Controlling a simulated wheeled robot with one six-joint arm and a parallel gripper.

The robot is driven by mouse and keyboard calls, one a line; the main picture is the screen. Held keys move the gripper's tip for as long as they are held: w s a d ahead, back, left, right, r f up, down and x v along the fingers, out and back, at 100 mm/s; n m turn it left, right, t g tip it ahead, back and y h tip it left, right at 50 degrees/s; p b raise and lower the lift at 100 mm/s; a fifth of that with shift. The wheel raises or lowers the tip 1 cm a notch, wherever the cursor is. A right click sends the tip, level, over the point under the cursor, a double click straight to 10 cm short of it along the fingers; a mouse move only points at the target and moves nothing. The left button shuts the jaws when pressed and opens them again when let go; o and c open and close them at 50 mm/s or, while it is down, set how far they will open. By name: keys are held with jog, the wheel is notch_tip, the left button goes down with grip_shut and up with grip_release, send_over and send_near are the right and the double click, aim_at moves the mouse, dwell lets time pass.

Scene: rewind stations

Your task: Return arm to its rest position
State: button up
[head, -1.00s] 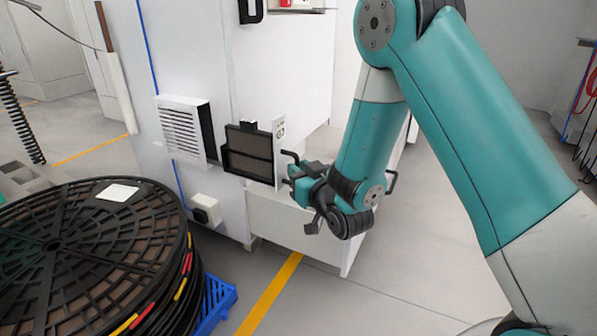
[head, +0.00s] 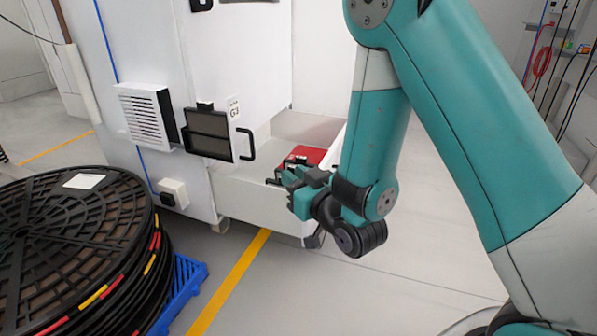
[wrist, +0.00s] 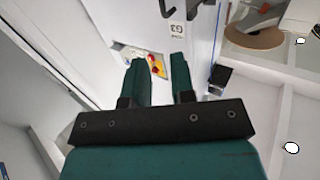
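My teal arm reaches down in the head view, with my gripper (head: 285,177) in front of the white station cabinet, near its open drawer-like bay. In the wrist view my gripper (wrist: 158,70) shows two teal fingers standing apart with a gap between them. Nothing is held in the gap. Beyond the fingers is the white cabinet face with a G3 label (wrist: 177,28) and a small patch with red and yellow parts (wrist: 153,62).
A red object (head: 305,155) lies in the cabinet's open bay (head: 245,195), close behind my gripper. A black handle (head: 247,145) sticks out beside it. Stacked black reels (head: 70,240) stand on a blue pallet (head: 185,285) at left. Floor at lower centre is clear.

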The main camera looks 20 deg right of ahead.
jog(key=shift+a, duration=0.25)
jog(key=s+a+r+g+y+p, duration=0.1)
jog(key=s+a+r+g+p, duration=0.3)
jog(key=r, duration=0.3)
jog(key=s+a+r+g+y+p, duration=0.1)
jog(key=s+a+r+g+p, duration=0.1)
jog(key=s+r+g+p, duration=0.3)
jog(key=s+d+r+n+g+h+p, duration=0.15)
jog(key=s+r+n+g+p, duration=0.55)
jog(key=s+r, duration=0.85)
notch_tip(320, 180, up, 35)
jog(key=m+g+p, duration=0.1)
jog(key=m+p, duration=0.1)
jog(key=p, duration=3.6)
jog(key=shift+s+a+g, duration=0.25)
jog(key=shift+s+g, duration=0.05)
jog(key=shift+s, duration=0.05)
